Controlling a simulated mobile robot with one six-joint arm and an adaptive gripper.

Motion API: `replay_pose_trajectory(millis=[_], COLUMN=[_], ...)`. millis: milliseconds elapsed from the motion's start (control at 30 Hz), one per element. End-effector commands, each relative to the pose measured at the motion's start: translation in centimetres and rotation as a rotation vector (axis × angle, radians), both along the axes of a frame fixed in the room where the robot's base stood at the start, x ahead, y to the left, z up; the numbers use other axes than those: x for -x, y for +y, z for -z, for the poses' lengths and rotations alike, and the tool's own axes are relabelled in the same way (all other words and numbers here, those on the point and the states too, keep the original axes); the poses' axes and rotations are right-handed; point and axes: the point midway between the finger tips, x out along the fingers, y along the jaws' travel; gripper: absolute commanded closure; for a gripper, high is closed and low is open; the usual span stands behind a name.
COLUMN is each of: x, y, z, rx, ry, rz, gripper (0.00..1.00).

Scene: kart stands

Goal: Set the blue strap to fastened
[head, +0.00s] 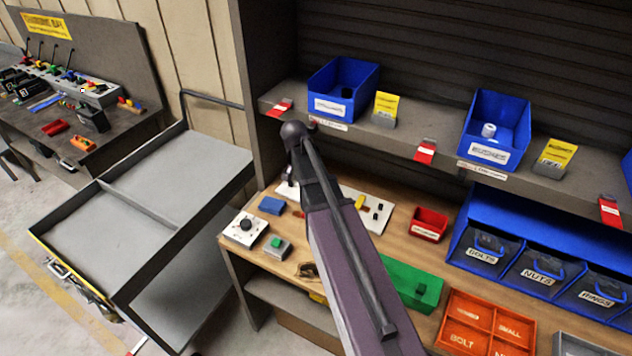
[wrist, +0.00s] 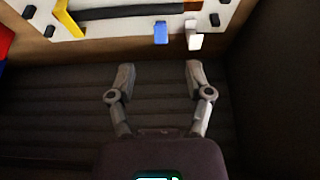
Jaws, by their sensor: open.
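A small blue tab, which looks like the blue strap (wrist: 160,32), hangs at the edge of a white panel (wrist: 103,32) in the wrist view. A white tab (wrist: 194,38) hangs to its right. My gripper (wrist: 159,70) is open and empty, its two fingers apart below the panel edge in the picture. The blue tab lies just beyond the gap between the fingertips and does not appear touched. Whether it is fastened I cannot tell. In the head view my arm covers part of a white panel (head: 378,217) on the bench and hides my gripper.
A yellow handle (wrist: 67,18) and a black bar (wrist: 125,13) lie on the panel. The wooden bench (head: 290,262) also carries a green block (head: 410,283), a red bin (head: 429,224) and an orange tray (head: 487,322). A shelf (head: 385,132) with blue bins overhangs it.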

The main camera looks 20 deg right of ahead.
Motion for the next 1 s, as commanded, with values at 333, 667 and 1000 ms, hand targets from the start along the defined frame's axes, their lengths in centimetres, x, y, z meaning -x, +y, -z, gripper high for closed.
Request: replay_pose_trajectory(millis=[333, 667, 1000], x=[0.0, -0.3, -1.0], y=[0.0, -0.3, -1.1], z=[0.1, 1.3, 3.9], rx=[0.0, 0.0, 0.0], ry=[-0.002, -0.002, -0.002], rz=[0.001, 0.001, 0.002], gripper=[0.34, 0.34, 0.34])
